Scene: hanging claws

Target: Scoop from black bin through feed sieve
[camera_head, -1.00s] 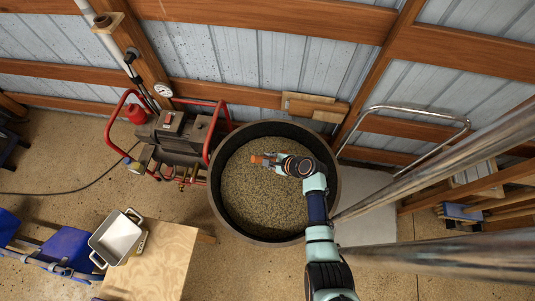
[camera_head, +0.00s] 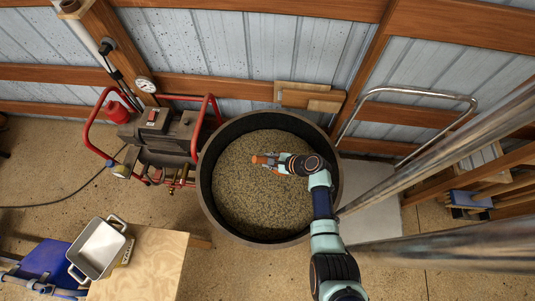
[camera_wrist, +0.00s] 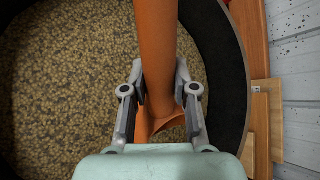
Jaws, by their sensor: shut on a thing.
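A large round black bin (camera_head: 207,205) stands on the floor, filled with tan grain (camera_head: 250,200). My gripper (camera_head: 281,163) is over the bin's right half, inside its rim in the head view. My gripper (camera_wrist: 160,100) is shut on an orange scoop (camera_wrist: 155,45), whose orange part also shows small in the head view (camera_head: 262,160). In the wrist view the orange piece runs up between the fingers, with a curved end below. Whether it touches the grain cannot be told. No sieve can be made out for certain.
A red-framed compressor (camera_head: 155,135) stands close left of the bin. A metal pan with handles (camera_head: 100,247) sits at a wooden table (camera_head: 150,265) at lower left. A metal rail (camera_head: 420,92) stands at the right.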

